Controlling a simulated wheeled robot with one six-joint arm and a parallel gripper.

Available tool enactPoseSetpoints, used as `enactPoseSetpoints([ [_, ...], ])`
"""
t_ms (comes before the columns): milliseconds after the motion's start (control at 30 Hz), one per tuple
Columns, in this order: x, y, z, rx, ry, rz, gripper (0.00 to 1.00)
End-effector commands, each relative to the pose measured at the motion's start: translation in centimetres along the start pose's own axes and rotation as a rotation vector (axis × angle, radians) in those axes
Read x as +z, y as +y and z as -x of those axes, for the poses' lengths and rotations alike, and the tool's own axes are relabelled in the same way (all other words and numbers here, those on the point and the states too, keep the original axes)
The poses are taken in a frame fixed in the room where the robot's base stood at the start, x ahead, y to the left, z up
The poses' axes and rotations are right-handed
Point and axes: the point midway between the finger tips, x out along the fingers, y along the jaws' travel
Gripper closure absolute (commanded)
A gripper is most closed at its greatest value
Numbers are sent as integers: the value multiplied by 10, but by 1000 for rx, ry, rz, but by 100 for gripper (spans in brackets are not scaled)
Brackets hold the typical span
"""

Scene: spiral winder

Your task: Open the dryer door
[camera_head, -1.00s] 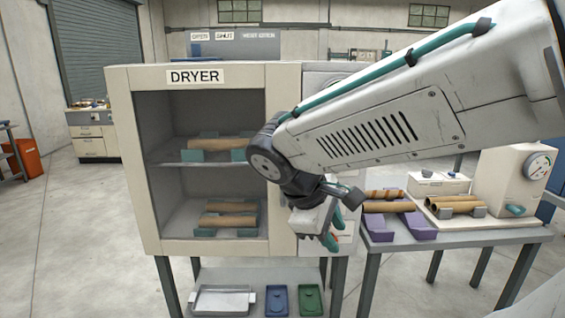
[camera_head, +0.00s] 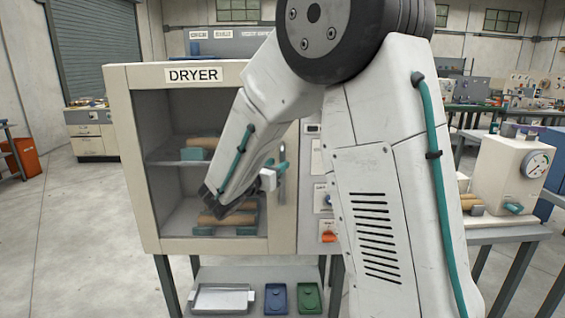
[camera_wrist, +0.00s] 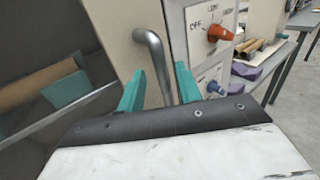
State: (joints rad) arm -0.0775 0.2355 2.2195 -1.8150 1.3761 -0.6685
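The dryer (camera_head: 117,150) is a cream cabinet with a glazed front door (camera_head: 280,110), which looks shut. Two shelves with brown tubes show through the glass. The door's handle (camera_wrist: 148,38) is a bent metal bar on the right side of the door frame; it also shows beside my gripper in the head view (camera_head: 283,160). My gripper (camera_wrist: 159,72) is open at the handle. One teal finger is on each side of the bar, with a visible gap on the left. Contact on the right is unclear.
A control panel with an orange knob (camera_wrist: 220,34) is just right of the door. A bench with a gauge machine (camera_head: 510,178) stands further right. A metal tray (camera_head: 222,299) and blue and green trays lie on the shelf below.

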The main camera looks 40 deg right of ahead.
Motion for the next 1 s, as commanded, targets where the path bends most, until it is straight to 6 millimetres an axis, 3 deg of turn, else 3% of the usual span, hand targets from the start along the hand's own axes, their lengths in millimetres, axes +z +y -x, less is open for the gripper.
enactPoseSetpoints([
  [200,0,-1,-30,-3,0,-1,66],
  [567,0,-1,-38,-1,1,-2,66],
  [600,0,-1,-38,-1,1,-2,68],
  [700,0,-1,-38,-1,1,-2,96],
  [733,0,-1,-38,-1,1,-2,100],
  [1000,0,-3,-39,-19,1,-2,100],
])
